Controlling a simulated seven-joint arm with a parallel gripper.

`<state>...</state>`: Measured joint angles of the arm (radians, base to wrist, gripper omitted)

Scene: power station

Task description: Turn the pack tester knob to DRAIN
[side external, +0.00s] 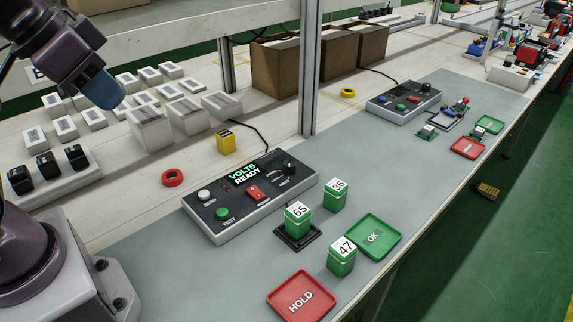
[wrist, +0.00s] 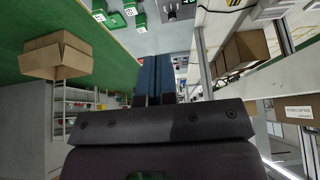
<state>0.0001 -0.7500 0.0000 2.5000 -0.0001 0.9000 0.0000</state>
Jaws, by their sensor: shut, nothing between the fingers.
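The pack tester (side external: 212,221) is a grey box with a dark panel on the mat. Its display (side external: 243,172) reads "VOLTS READY". The black knob (side external: 289,169) sits at the panel's right end; its pointer and labels are too small to read. A green TEST button, a white button and a red switch are also on the panel. My gripper (side external: 104,97) is raised at the upper left, well away from the knob. In the wrist view its blue fingers (wrist: 155,80) are together and empty, and part of a dark panel (wrist: 178,10) shows at the top edge.
Green packs 65 (side external: 298,219), 36 (side external: 336,196) and 47 (side external: 341,257) stand near the tester. A red HOLD tray (side external: 282,304) and a green OK tray (side external: 362,248) lie in front. A metal post (side external: 309,80) rises behind the tester. A second tester (side external: 403,103) stands farther right.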

